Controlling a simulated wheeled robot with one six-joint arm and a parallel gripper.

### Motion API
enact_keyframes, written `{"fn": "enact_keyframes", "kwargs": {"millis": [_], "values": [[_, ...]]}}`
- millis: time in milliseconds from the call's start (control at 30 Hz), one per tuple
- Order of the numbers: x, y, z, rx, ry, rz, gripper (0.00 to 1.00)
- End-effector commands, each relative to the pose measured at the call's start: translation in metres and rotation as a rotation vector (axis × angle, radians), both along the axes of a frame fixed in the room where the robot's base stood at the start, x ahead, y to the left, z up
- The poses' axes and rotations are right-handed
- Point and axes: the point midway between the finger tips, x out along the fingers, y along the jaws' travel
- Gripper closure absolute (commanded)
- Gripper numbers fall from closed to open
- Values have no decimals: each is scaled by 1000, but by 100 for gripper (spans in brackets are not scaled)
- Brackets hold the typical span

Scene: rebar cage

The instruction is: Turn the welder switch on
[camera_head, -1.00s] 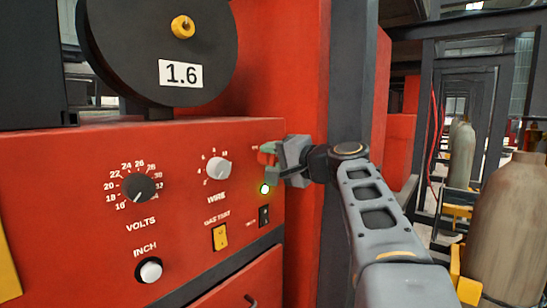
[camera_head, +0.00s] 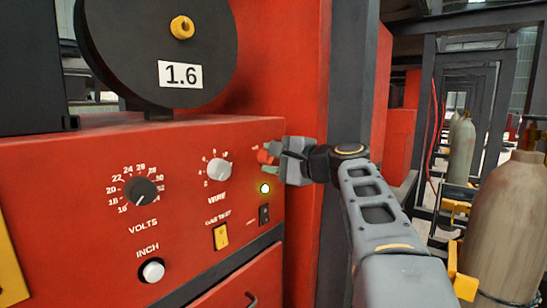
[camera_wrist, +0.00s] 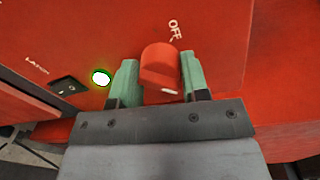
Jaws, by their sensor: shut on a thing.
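The welder switch is a red rotary knob (camera_wrist: 160,66) on the red welder panel, with a white mark at its lower edge. The word OFF stands above the knob in the wrist view, on the side away from that mark. My gripper (camera_wrist: 158,75) is shut on the knob, with one green finger on either side. In the head view the gripper (camera_head: 273,156) reaches the panel's upper right from the right and hides most of the knob (camera_head: 264,157). A round green light (camera_head: 265,188) beside it glows; it also shows in the wrist view (camera_wrist: 101,77).
A black LATCH rocker (camera_head: 264,214) and a yellow rocker (camera_head: 220,236) sit below. The WIRE knob (camera_head: 218,168), VOLTS knob (camera_head: 139,190) and INCH button (camera_head: 152,270) lie left. A dark post (camera_head: 349,75) stands close behind my gripper. Gas cylinders (camera_head: 503,225) stand right.

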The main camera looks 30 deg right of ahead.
Motion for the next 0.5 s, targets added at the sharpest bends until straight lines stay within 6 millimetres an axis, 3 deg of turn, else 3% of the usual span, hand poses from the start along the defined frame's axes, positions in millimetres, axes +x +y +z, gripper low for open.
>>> {"fn": "enact_keyframes", "kwargs": {"millis": [333,367,500], "values": [[0,0,3,4,-4,-1,82],[0,0,3,4,-4,-1,57],[0,0,2,2,-3,-1,44]]}}
